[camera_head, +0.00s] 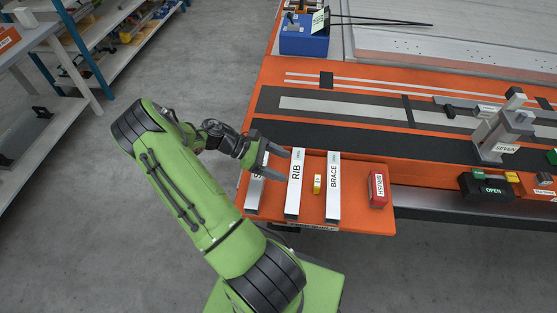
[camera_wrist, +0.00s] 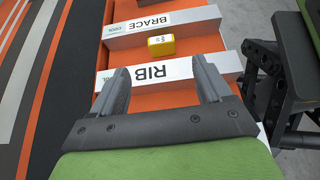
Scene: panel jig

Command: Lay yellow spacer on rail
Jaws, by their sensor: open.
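The small yellow spacer (camera_head: 317,184) lies on the orange shelf between the white bars marked RIB (camera_head: 296,185) and BRACE (camera_head: 333,188). In the wrist view the yellow spacer (camera_wrist: 160,46) sits beyond the RIB bar (camera_wrist: 178,70). My gripper (camera_head: 280,163) is open and empty, over the shelf's left part near the RIB bar. In the wrist view my gripper (camera_wrist: 161,72) has its fingers apart, short of the spacer. Long strips run along the orange bench, including a light grey one (camera_head: 345,109) in a dark bed; I cannot tell which is the rail.
A third white bar (camera_head: 255,195) is partly hidden by my gripper. A red BRUSH block (camera_head: 377,188) lies at the shelf's right. A grey clamp marked SEVEN (camera_head: 500,140) stands on the bench, near a black box reading OPEN (camera_head: 487,187). A blue bin (camera_head: 304,38) stands behind.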

